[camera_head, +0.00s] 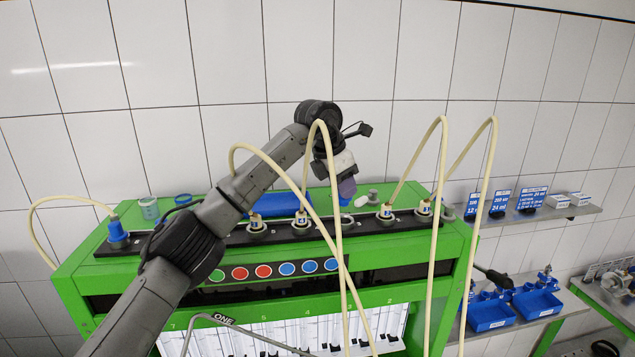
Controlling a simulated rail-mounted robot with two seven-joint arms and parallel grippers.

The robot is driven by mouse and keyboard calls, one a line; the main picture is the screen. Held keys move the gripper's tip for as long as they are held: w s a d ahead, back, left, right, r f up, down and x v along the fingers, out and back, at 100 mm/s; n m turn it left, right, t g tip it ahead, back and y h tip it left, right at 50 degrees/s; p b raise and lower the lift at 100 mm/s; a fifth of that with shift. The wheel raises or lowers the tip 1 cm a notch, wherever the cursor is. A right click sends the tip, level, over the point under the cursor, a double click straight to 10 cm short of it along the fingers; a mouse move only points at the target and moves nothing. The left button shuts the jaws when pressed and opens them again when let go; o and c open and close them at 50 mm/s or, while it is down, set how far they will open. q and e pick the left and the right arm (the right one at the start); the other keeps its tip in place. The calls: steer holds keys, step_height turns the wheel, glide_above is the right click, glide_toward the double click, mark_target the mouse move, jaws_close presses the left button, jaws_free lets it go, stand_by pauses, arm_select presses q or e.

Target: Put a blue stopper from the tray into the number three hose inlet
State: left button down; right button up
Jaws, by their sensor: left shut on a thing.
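My left arm reaches in from the lower left over the green testbench (75,265). Its gripper (346,180) points down over the bench top and is shut on a small blue-purple piece (347,189), which looks like a blue stopper. The piece is above the black inlet strip (280,235), and a cream hose passes just left of it. Hoses stand in several inlets along the strip. A gap without a hose fitting (346,219) lies below the gripper; its number is not readable. A blue tray (283,204) is behind the strip, partly covered by my arm and hoses. My right gripper is not in view.
Several cream hoses (436,170) arch up and hang in front of the bench, close to my gripper. A blue fitting (118,234) sits at the strip's left end. Cups (149,208) stand behind it. Right shelves hold labelled blue boxes (531,200) and blue bins (490,315).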

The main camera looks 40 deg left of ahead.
mark_target(344, 203)
arm_select(q)
steer(key=shift+d+r, duration=0.1)
steer(key=shift+d, duration=0.3)
steer(key=shift+a+f, duration=0.1)
steer(key=shift+f, duration=1.45)
steer(key=shift+f, duration=0.65)
steer(key=shift+f+b, duration=0.3)
steer(key=shift+f, duration=0.3)
stand_by(1.3)
steer(key=c, duration=1.2)
jaws_free()
steer(key=v, duration=1.1)
steer(key=shift+p, duration=0.3)
